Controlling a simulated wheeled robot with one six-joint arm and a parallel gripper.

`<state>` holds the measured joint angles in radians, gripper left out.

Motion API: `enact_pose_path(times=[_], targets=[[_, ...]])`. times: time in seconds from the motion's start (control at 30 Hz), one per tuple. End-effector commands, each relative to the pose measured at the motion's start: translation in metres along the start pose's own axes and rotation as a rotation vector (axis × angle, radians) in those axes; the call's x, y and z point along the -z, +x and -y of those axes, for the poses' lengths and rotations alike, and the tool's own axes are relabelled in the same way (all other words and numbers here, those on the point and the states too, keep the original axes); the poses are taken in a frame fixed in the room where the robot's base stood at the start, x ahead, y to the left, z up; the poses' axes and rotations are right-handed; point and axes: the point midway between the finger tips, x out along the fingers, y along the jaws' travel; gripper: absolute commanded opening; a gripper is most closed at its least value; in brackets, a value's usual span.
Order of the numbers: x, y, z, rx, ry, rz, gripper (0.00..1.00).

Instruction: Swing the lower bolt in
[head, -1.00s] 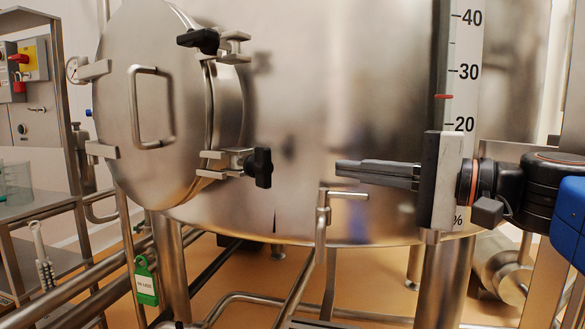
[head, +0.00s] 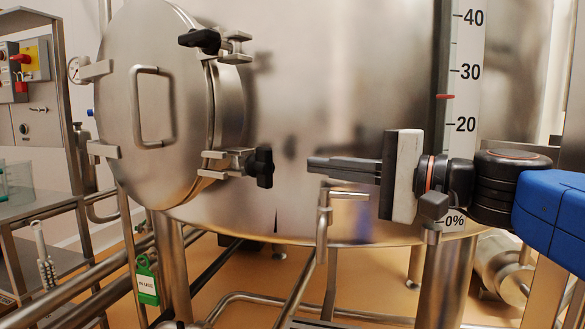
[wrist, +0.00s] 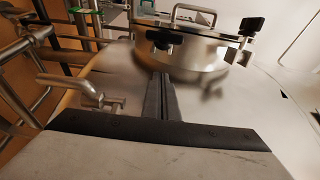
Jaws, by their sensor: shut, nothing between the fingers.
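The lower bolt (head: 264,167) has a black knob and sits in a steel bracket at the lower right of the round hatch door (head: 160,110). In the wrist view, the hatch (wrist: 185,50) is ahead of the fingers. A black knob (wrist: 251,26) shows at its right and a darker one at its near edge; which is the lower bolt I cannot tell for sure. The upper bolt (head: 203,40) also has a black knob, at the door's upper right. My gripper (head: 311,164) is shut and empty, its fingertips pointing left, apart from the lower knob and to its right.
A steel valve handle (head: 345,193) on a vertical pipe stands just below my fingers. The hopper wall (head: 320,90) lies behind them. A green tag (head: 147,286) hangs at lower left. The space between fingertips and lower knob looks clear.

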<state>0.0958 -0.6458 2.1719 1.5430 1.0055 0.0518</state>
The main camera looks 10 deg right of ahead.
Motion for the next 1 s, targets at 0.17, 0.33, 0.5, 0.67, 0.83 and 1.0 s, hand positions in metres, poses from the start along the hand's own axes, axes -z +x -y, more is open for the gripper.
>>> enact_pose_path(times=[0.17,0.33,0.5,0.67,0.83,1.0], targets=[[-0.001,0.012,0.000,-0.001,0.002,0.004,0.00],[-0.001,0.024,0.000,0.000,0.002,0.003,0.00],[-0.005,0.033,0.000,0.000,0.000,0.004,0.00],[-0.015,0.035,0.000,-0.001,0.000,0.003,0.00],[-0.026,0.038,0.000,0.000,0.000,0.003,0.00],[-0.034,0.040,0.000,0.000,0.001,0.002,0.00]])
